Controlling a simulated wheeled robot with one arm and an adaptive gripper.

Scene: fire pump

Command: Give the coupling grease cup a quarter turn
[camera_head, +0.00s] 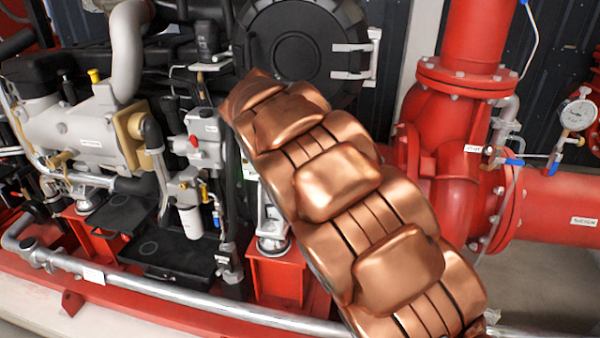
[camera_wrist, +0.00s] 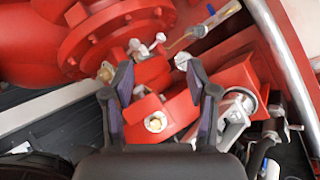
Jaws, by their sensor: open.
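My gripper (camera_wrist: 160,82) is open and empty, with its two dark fingers spread apart in the wrist view. Nothing is between the fingertips that I can tell is gripped, and the depth gap to the fitting is unclear. In the head view my copper-coloured arm covers the middle, hiding the coupling area and my gripper.
The red pump casing (camera_head: 450,165) stands right, with a pressure gauge (camera_head: 578,113) beyond. The engine (camera_head: 80,130) fills the left. A silver pipe (camera_head: 180,295) runs along the front of the red base. A red flange (camera_wrist: 115,35) and bolts lie near my left finger.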

